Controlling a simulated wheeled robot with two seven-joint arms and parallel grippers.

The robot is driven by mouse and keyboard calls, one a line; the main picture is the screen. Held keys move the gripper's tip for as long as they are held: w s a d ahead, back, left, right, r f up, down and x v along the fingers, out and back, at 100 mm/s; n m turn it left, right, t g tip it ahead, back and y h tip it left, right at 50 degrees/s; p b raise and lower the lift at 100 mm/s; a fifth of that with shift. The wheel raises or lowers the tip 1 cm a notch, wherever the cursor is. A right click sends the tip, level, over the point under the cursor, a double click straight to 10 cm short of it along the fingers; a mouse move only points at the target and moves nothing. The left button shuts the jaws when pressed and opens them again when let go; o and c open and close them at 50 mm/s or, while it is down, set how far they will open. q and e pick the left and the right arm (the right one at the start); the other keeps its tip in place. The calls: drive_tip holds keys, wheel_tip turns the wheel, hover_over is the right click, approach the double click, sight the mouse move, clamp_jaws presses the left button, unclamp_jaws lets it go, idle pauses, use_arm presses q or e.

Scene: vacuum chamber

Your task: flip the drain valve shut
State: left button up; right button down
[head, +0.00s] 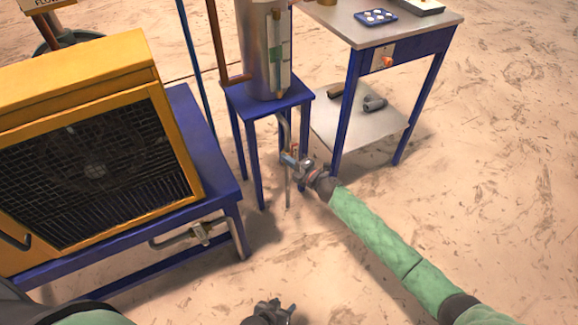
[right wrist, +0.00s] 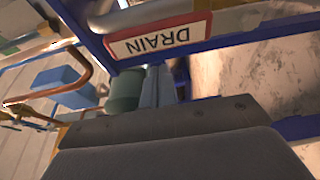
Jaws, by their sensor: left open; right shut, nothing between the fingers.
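A metal tank (head: 262,50) stands on a small blue stand (head: 238,97). A thin grey pipe (head: 287,130) drops from below it to the drain fitting, where my right gripper (head: 291,159) is. The gripper is shut with nothing held and hides most of the fitting, so the valve handle's position cannot be made out. In the right wrist view, an upside-down DRAIN sign (right wrist: 160,37) with a red border is just beyond the shut fingers (right wrist: 156,90). A grey pipe (right wrist: 120,18) runs behind it. My left gripper (head: 283,309) is open and empty, low over the floor.
A blue-legged table (head: 345,30) with a lower shelf stands behind right. The front floor is clear.

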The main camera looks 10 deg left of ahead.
drive_tip(key=shift+w+d, duration=0.6)
drive_tip(key=shift+d, duration=0.2)
